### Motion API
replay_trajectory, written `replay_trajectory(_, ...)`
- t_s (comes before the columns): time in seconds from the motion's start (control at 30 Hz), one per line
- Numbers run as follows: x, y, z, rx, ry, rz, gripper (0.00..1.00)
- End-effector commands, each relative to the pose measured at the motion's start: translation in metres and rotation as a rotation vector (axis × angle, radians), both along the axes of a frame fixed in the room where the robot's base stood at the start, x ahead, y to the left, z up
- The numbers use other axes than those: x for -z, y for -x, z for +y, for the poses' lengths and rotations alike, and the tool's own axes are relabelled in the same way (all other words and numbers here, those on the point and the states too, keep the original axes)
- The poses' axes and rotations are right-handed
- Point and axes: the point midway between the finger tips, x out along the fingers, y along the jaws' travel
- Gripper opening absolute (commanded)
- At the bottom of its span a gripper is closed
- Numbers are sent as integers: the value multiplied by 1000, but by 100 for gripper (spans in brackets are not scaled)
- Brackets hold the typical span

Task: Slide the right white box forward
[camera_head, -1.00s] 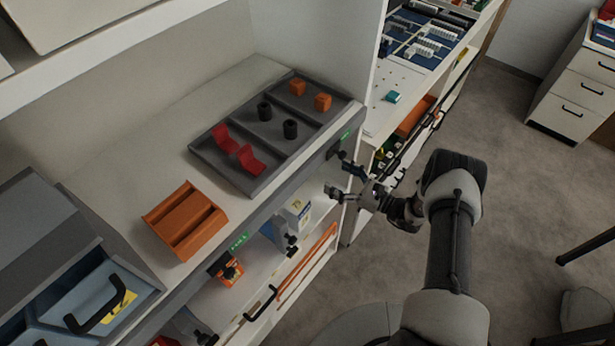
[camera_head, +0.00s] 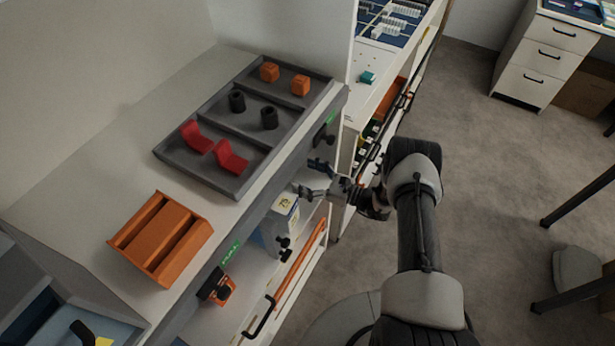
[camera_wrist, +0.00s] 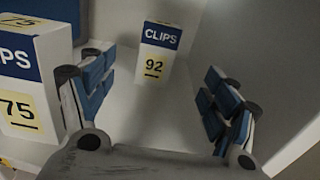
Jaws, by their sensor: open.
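The right white box (camera_wrist: 154,68), with a blue band reading CLIPS and a yellow label reading 92, stands upright farther back on the lower shelf in the wrist view. My gripper (camera_wrist: 156,85) is open and empty, its blue-padded fingers spread to either side of that box in the picture, with a visible gap before it. A second white box (camera_wrist: 28,82), labelled 75, stands nearer, just left of the left finger. In the head view my gripper (camera_head: 312,179) is at the shelf opening under the counter, beside the 75 box (camera_head: 284,206). The 92 box is hidden there.
A grey tray (camera_head: 214,122) with red, black and orange parts and an orange holder (camera_head: 160,240) are on the counter above. A white upright panel (camera_head: 345,60) stands at the right of this bay.

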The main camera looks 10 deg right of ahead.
Motion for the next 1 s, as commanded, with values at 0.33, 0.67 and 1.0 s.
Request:
replay_trajectory(0.33, 1, -34, 53, -5, 1, -3, 80)
replay_trajectory(0.67, 1, -71, 106, -4, 0, -4, 80)
replay_trajectory(1.0, 1, -92, 136, -1, 0, 0, 80)
